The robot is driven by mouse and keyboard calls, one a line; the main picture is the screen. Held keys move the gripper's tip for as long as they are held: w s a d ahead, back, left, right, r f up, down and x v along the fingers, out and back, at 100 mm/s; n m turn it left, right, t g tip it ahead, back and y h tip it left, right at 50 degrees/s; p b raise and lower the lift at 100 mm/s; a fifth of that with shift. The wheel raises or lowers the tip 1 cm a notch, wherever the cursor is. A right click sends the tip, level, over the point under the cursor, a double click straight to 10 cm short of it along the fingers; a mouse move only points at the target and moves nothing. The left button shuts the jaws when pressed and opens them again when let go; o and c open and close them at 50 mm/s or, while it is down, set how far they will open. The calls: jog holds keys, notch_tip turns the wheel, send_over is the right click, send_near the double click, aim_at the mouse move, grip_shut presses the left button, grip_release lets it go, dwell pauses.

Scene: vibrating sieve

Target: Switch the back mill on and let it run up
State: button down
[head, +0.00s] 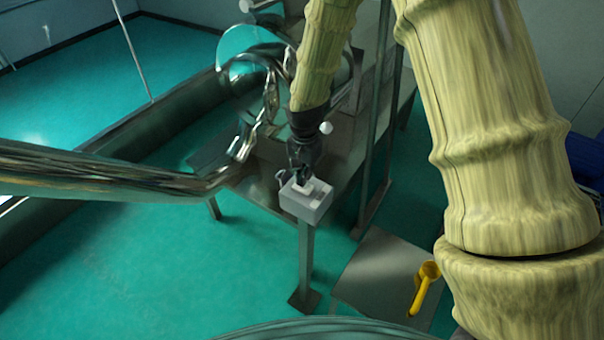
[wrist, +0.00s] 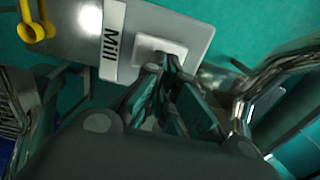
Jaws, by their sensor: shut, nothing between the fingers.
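A light grey switch box (head: 306,208) sits at the near corner of the dark metal table in the head view. In the wrist view the box (wrist: 198,25) bears a white label reading "Mill" and a raised pale square switch (wrist: 152,46). My gripper (head: 301,177) points down at the top of the box. In the wrist view my gripper's fingertips (wrist: 173,67) are together at the edge of the raised square, with nothing between them. They partly cover the switch. I cannot tell whether they touch it or which way it is set.
A shiny round metal machine (head: 248,75) stands on the table (head: 262,178) behind the box. A long metal pipe (head: 90,172) crosses from the left. A yellow scoop (head: 424,285) lies on a grey surface (head: 375,283) at lower right. Table posts stand close to my arm.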

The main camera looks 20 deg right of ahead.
jog(key=shift+w+a+r+p, duration=0.1)
jog(key=shift+r+p, duration=0.35)
jog(key=shift+r, duration=0.25)
jog(key=shift+w+a+r+p, duration=0.15)
jog(key=shift+r+p, duration=0.35)
jog(key=shift+r, duration=0.25)
jog(key=shift+w+a+r+p, duration=0.1)
jog(key=shift+r+p, duration=0.35)
jog(key=shift+r, duration=0.25)
jog(key=shift+w+r+b, duration=0.1)
jog(key=shift+r+b, duration=0.1)
jog(key=shift+b, duration=0.15)
notch_tip(320, 180, up, 9)
jog(key=w+a+b, duration=0.1)
jog(key=b, duration=0.2)
jog(key=shift+w, duration=0.15)
